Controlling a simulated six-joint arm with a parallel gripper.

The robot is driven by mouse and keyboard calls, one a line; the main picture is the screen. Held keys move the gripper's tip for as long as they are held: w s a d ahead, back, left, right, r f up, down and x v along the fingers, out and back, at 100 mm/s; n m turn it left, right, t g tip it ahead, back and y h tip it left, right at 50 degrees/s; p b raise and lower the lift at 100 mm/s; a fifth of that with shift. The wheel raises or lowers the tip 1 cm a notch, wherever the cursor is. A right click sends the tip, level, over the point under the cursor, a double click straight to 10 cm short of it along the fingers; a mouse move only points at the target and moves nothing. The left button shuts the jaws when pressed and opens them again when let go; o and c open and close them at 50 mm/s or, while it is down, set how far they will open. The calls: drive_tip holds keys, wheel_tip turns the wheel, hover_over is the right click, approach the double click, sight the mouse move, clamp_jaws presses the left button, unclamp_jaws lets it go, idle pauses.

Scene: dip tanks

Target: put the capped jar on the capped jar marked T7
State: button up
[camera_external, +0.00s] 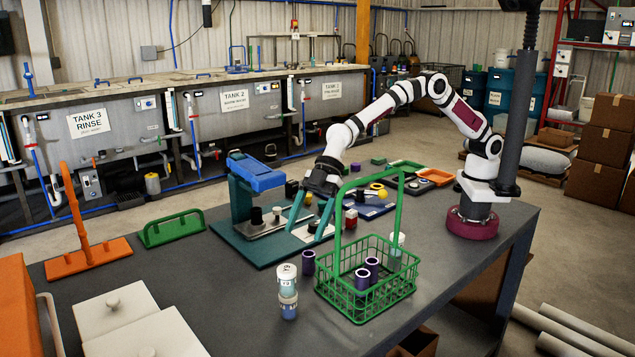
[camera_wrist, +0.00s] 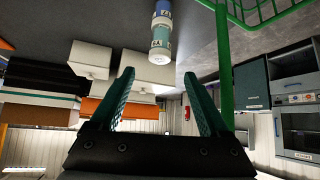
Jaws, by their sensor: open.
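Two white-capped jars stand stacked upright on the dark table, left of the green basket. The upper jar (camera_external: 287,275) has a pale teal label and the lower jar (camera_external: 288,304) a blue label; I cannot read their marks surely. In the wrist view the upper jar (camera_wrist: 160,47) shows its white cap toward me, with the lower jar (camera_wrist: 162,14) beyond it. Another white-capped jar (camera_external: 397,241) shows at the basket's back right, partly hidden by it. My gripper (camera_external: 309,230) is open and empty, above and behind the stack, not touching it. Its green fingers (camera_wrist: 158,76) show apart in the wrist view.
The green wire basket (camera_external: 366,300) with its tall handle stands close right of the stack and holds purple cylinders (camera_external: 362,279). Another purple cylinder (camera_external: 308,262) stands outside it. A blue-topped press (camera_external: 256,174) stands behind. White lidded boxes (camera_external: 112,309) are at front left.

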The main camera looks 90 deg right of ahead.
drive_tip(key=s+d+r+m+g+h, duration=0.1)
drive_tip(key=s+d+r+m, duration=0.3)
drive_tip(key=s+d, duration=0.45)
drive_tip(key=s+d+r+m+g+h, duration=0.15)
drive_tip(key=s+d+r+m, duration=0.35)
drive_tip(key=d, duration=0.6)
drive_tip(key=s+d+f+m+g+h, duration=0.1)
drive_tip(key=s+d+f+m+h, duration=0.1)
drive_tip(key=s+d+m, duration=0.2)
drive_tip(key=s+d+f+m+h, duration=0.1)
drive_tip(key=s+d+m, duration=0.4)
drive_tip(key=s, duration=1.5)
drive_tip(key=d+f, duration=0.1)
drive_tip(key=d, duration=0.4)
drive_tip(key=shift+s+d+f+g+h, duration=0.15)
drive_tip(key=shift+s+g+h, duration=0.2)
